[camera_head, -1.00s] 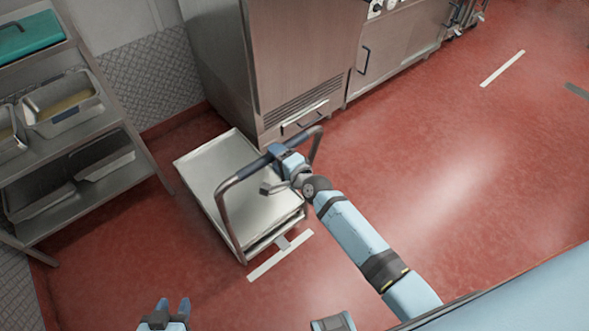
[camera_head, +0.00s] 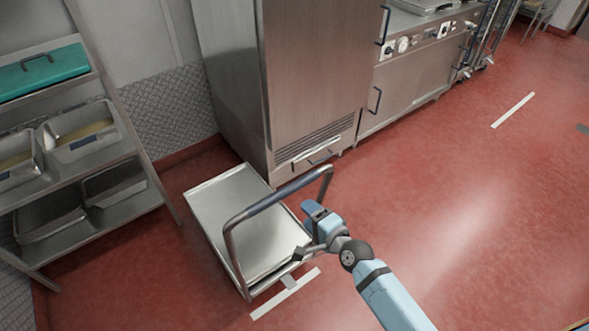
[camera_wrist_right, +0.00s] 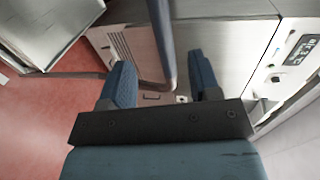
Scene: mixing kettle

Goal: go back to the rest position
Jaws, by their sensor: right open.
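My right gripper (camera_head: 311,209) is open and empty beside the right end of the cart handle (camera_head: 278,196). In the right wrist view, its two blue fingers (camera_wrist_right: 163,82) stand apart. The handle's dark tube (camera_wrist_right: 162,40) shows beyond and between them; I cannot tell how close it is. The metal cart (camera_head: 228,203) has a bare flat top and stands on the red floor. My left gripper is out of view.
A steel cabinet (camera_head: 310,75) stands right behind the cart, with a steel counter unit (camera_head: 410,82) beside it. A rack (camera_head: 100,170) with several metal pans and a green container (camera_head: 42,72) stands at left. The red floor (camera_head: 470,190) at right is clear.

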